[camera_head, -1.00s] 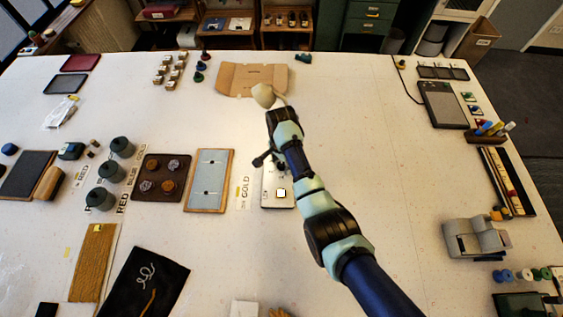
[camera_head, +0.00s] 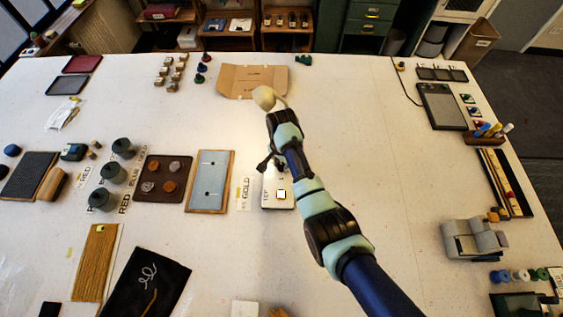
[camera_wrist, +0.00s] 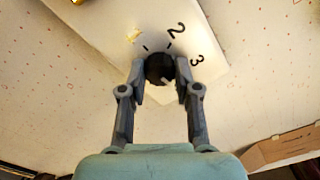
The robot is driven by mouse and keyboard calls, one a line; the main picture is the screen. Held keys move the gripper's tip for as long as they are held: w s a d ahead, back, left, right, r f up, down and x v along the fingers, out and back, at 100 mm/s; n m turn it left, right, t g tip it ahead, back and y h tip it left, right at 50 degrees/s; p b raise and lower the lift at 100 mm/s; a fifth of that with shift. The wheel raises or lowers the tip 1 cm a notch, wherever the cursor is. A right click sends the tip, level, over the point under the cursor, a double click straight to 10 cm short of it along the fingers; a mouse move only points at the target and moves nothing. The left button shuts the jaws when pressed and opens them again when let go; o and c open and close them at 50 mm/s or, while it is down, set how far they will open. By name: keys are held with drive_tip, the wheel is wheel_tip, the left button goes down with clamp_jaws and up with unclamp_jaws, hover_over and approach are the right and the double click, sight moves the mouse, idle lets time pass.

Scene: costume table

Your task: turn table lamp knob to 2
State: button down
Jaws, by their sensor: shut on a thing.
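A black 2 and a black 3 are printed to the knob's upper right and right, with short tick marks by the rim. My gripper (camera_wrist: 159,74) has one finger on each side of the knob and is shut on it. The knob's exact setting is hard to read. In the head view my arm hides the knob.
The table right of my arm is largely clear up to the grey device (camera_head: 474,240).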

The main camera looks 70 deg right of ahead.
drive_tip(key=n+p, duration=0.2)
drive_tip(key=n, duration=0.3)
drive_tip(key=shift+r+n, duration=0.15)
drive_tip(key=shift+n, duration=0.15)
drive_tip(key=n+p, duration=0.1)
drive_tip(key=n, duration=0.4)
drive_tip(key=n+p, duration=0.1)
drive_tip(key=n, duration=0.4)
drive_tip(key=shift+n, duration=0.4)
drive_tip(key=n, duration=0.5)
drive_tip(key=shift+p, duration=0.3)
drive_tip(key=shift+n, duration=0.3)
drive_tip(key=c, duration=0.8)
unclamp_jaws()
wheel_tip(320, 180, up, 12)
drive_tip(key=shift+f, duration=0.1)
